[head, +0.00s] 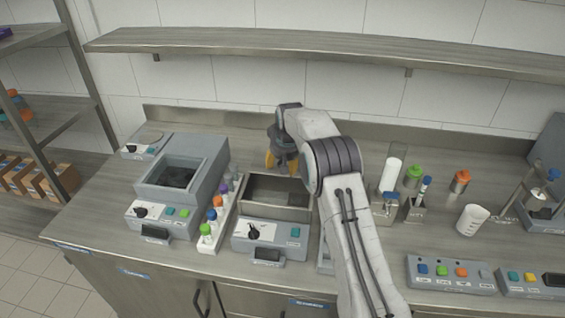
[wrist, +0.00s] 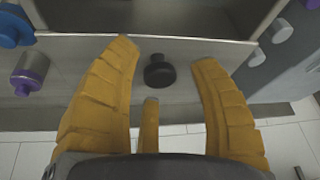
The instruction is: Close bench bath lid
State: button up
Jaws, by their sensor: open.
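The bench bath (head: 268,232) is a grey box with a dark open basin, a front panel with a black knob and a teal button. My gripper (head: 281,162) hangs over the back of the bath with its yellow fingers pointing down. In the wrist view, my gripper (wrist: 163,52) is open and empty. A black round knob (wrist: 159,72) on a pale metal panel (wrist: 190,55) shows between and just beyond the fingertips, apart from them. That panel seems to be the bath's lid. The head view does not show its angle clearly.
A rack of capped tubes (head: 211,225) stands close to the bath's left, beside another grey device (head: 180,185). Bottles, a white beaker (head: 471,220) and a button box (head: 450,274) stand to the right. A shelf (head: 330,43) runs above along the wall.

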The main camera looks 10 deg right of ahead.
grip_shut()
dwell(0.4)
